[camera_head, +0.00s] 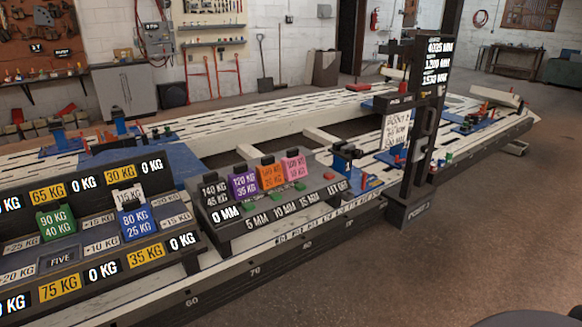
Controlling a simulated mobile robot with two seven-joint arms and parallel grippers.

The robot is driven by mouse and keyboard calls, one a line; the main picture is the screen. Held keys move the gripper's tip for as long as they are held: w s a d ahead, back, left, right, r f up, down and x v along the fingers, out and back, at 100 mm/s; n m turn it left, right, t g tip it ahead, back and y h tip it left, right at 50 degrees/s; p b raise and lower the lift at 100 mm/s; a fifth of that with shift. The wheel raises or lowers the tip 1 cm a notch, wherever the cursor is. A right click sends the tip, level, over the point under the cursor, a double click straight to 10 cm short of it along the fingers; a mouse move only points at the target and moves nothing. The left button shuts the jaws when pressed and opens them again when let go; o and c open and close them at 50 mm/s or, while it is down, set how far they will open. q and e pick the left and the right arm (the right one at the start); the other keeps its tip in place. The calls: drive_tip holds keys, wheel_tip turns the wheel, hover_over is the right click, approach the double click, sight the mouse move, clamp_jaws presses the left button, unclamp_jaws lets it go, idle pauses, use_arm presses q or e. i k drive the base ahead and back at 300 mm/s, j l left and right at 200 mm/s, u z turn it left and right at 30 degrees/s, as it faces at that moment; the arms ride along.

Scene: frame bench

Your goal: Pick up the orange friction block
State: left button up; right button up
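The orange friction block (271,176) stands upright in the black rack (268,212), on the bench's near side. It sits in a row between a purple block (243,187) on its left and a pink block (294,167) on its right. Its front carries a printed label too small to read surely, and a dark knob shows on top. Neither of my grippers is in view.
A black block (214,191) stands at the rack's left end. A stepped panel (130,255) with a green block (55,223) and a blue block (136,222) stands to the left. A tall black post (427,130) rises to the right. The floor (440,265) in front is clear.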

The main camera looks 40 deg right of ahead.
sight(269, 175)
drive_tip(key=i+l+z, duration=0.1)
drive_tip(key=z, duration=0.4)
drive_tip(key=i+z, duration=0.15)
drive_tip(key=z, duration=0.3)
drive_tip(key=i+z, duration=0.15)
drive_tip(key=z, duration=0.35)
drive_tip(key=i+j+z, duration=0.55)
drive_tip(key=i, duration=0.2)
drive_tip(key=l, duration=0.1)
